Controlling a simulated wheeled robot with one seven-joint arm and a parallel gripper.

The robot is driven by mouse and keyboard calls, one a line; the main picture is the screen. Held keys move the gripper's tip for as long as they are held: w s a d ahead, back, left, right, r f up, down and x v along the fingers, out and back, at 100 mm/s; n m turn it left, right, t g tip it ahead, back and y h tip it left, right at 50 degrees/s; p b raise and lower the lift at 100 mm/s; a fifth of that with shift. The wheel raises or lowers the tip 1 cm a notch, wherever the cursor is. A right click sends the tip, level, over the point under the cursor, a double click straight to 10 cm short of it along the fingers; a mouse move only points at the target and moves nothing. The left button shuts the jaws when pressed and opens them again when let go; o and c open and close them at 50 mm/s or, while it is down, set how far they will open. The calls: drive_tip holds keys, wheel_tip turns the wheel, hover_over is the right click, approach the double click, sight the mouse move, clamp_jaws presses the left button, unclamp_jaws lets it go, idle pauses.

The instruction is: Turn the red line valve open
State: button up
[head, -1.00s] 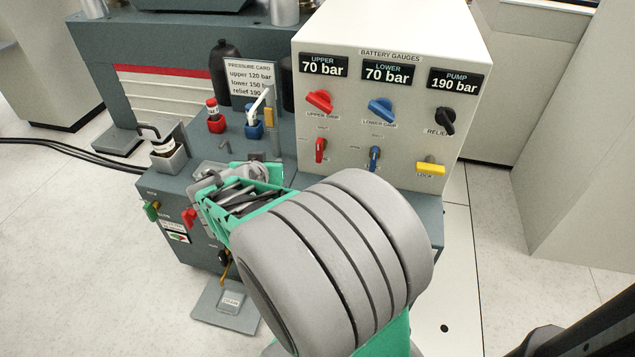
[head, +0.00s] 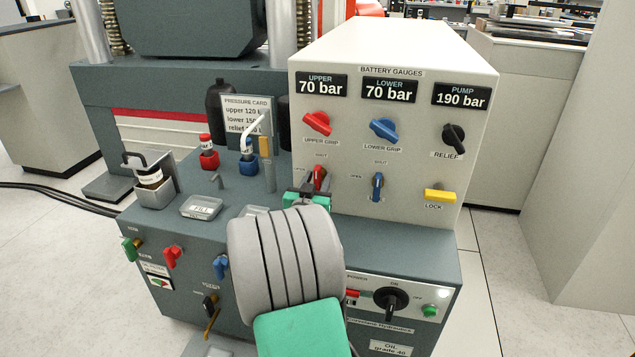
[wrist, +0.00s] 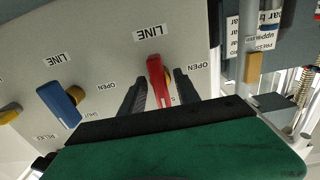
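The red line valve (head: 319,178) is a small red lever on the cream panel, below the red upper grip knob (head: 317,123). It stands near upright, its end toward the SHUT label. My gripper (head: 308,193) is at the lever, and its own wrist partly hides the lever's lower part. In the wrist view the picture is upside down, and the red lever (wrist: 158,80) lies between the two dark fingers of my gripper (wrist: 160,92). The fingers are apart, with a gap on the left side and a narrower one on the right.
The blue line valve (head: 377,186) is just right of the red one, with the yellow lock (head: 440,196) beyond. Gauges read 70, 70 and 190 bar. The pressure card (head: 246,115) and small bottles stand left, on the grey cabinet (head: 200,235).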

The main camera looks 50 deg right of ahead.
clamp_jaws()
idle(0.3)
idle(0.3)
